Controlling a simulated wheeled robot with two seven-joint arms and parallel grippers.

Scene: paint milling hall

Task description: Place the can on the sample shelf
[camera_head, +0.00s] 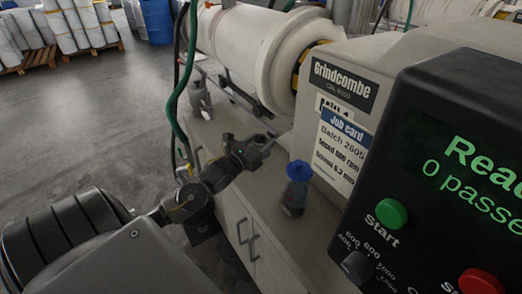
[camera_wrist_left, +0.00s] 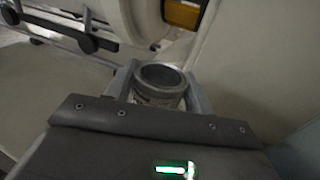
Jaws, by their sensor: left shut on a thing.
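My left gripper (camera_head: 264,146) reaches in from the lower left over the beige bench top, beside the mill. In the left wrist view its two fingers stand on either side of a grey metal can (camera_wrist_left: 160,88) and are shut on it. The can's round dark top with a raised rim faces the camera; its lower part is hidden by the gripper body. In the head view the can is hard to make out among the dark fingers. I cannot pick out a sample shelf for certain. My right gripper is not in view.
A bottle with a blue lid (camera_head: 297,184) stands on the bench just right of the gripper. A control panel (camera_head: 440,170) fills the right. The white mill drum (camera_head: 235,45) lies behind. A grey object (camera_head: 200,101) stands at the bench's far left. Open floor lies left.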

